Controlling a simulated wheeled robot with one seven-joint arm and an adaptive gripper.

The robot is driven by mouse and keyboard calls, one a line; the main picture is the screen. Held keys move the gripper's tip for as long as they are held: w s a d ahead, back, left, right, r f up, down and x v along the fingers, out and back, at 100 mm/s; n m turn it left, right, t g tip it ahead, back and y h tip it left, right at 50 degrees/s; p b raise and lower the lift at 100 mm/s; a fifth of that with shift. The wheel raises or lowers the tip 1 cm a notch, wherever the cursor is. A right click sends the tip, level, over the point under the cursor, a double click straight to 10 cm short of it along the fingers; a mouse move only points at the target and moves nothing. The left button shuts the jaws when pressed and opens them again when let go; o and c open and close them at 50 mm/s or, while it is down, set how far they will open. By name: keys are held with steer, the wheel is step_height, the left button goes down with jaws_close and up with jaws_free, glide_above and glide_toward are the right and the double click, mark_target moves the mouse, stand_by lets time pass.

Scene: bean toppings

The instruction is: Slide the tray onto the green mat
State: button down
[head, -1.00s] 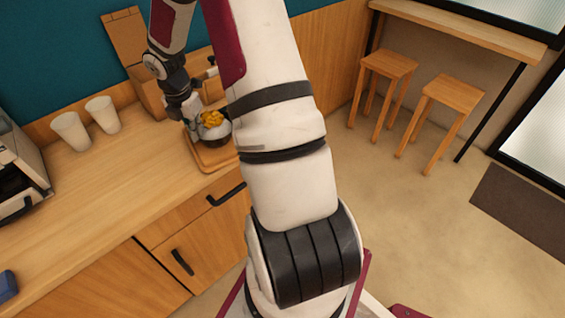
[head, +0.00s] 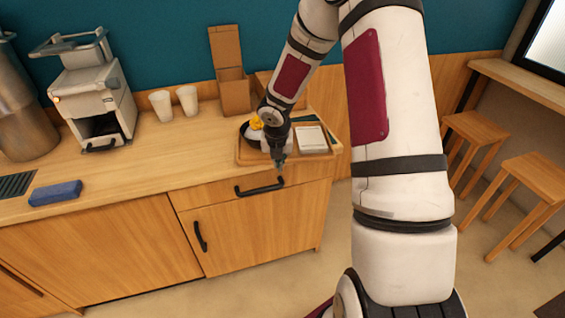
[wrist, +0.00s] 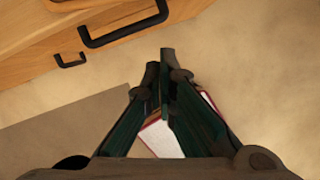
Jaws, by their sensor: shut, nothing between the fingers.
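The wooden tray (head: 246,159) lies on the counter near its right end in the head view. It carries a dark bowl (head: 245,131) with yellow topping (head: 256,122) and a white folded item (head: 312,140). My gripper (head: 280,168) points down at the tray's front edge, in front of the bowl and partly hiding it; I cannot tell whether it touches the tray. In the wrist view my gripper (wrist: 161,62) has its fingertips together and is empty. I cannot make out a green mat with certainty; a dark green strip (head: 304,118) shows behind the white item.
Two white cups (head: 173,103), a brown cardboard box (head: 233,90) and a coffee machine (head: 95,95) stand left of the tray. A blue cloth (head: 55,193) lies at the counter's front left. Drawer handles (wrist: 120,30) protrude below. The counter between is clear.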

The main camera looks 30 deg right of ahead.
steer(key=w+d+f, duration=0.3)
steer(key=w+f, duration=0.2)
steer(key=f, duration=0.2)
steer(key=shift+d+f, duration=0.15)
steer(key=shift+d, duration=0.15)
steer(key=shift+w, duration=0.1)
steer(key=shift+w+d+b, duration=0.25)
steer(key=shift+w+d, duration=0.2)
steer(key=shift+w, duration=0.2)
steer(key=shift+w+d+b, duration=0.2)
steer(key=shift+w+d, duration=0.25)
steer(key=shift+w, duration=0.15)
steer(key=shift+s, duration=0.15)
steer(key=shift+a, duration=0.15)
